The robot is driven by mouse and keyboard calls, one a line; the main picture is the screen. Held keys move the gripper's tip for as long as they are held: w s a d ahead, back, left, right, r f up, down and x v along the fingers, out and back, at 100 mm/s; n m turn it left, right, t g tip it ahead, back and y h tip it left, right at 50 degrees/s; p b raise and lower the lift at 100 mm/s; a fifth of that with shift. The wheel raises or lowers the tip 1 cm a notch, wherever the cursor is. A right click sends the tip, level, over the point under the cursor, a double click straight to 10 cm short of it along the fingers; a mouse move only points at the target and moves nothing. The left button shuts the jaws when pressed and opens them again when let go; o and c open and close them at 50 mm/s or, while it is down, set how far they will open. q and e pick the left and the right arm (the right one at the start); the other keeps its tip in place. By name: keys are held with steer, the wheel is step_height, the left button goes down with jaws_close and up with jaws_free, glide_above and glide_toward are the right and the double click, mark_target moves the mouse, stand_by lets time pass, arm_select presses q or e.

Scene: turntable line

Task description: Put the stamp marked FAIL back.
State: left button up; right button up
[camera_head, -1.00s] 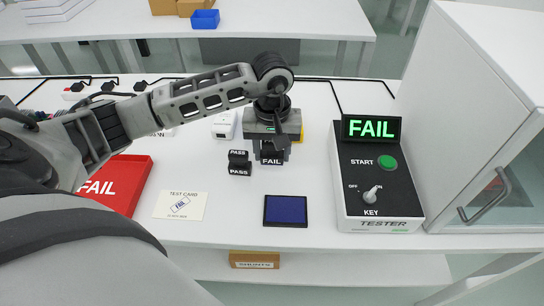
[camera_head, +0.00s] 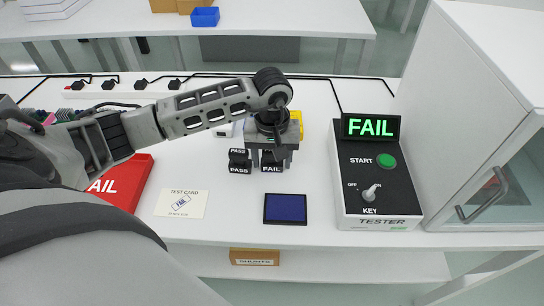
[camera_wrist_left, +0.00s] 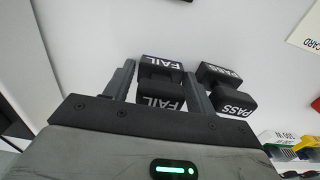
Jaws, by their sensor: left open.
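The black stamp marked FAIL (camera_head: 272,168) appears to stand upright on the white table, just right of the black stamp marked PASS (camera_head: 239,168). My left gripper (camera_head: 272,155) is over the FAIL stamp, pointing down. In the left wrist view the open fingers (camera_wrist_left: 158,90) are on either side of the FAIL stamp (camera_wrist_left: 162,70), with a gap visible on the left. The PASS stamp (camera_wrist_left: 228,90) is just outside the right finger. The gripper hides part of the FAIL stamp's handle in the head view. My right gripper is not in view.
A blue ink pad (camera_head: 285,209) and a test card with a FAIL print (camera_head: 180,204) lie in front. A red FAIL tray (camera_head: 125,180) is left. The tester (camera_head: 378,185), its display reading FAIL, and a white cabinet (camera_head: 480,120) stand right.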

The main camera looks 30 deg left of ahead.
arm_select(q)
steer(key=shift+r, duration=0.5)
step_height(320, 180, up, 10)
steer(key=shift+f+b, duration=0.15)
steer(key=shift+b, duration=0.65)
steer(key=shift+r, duration=0.75)
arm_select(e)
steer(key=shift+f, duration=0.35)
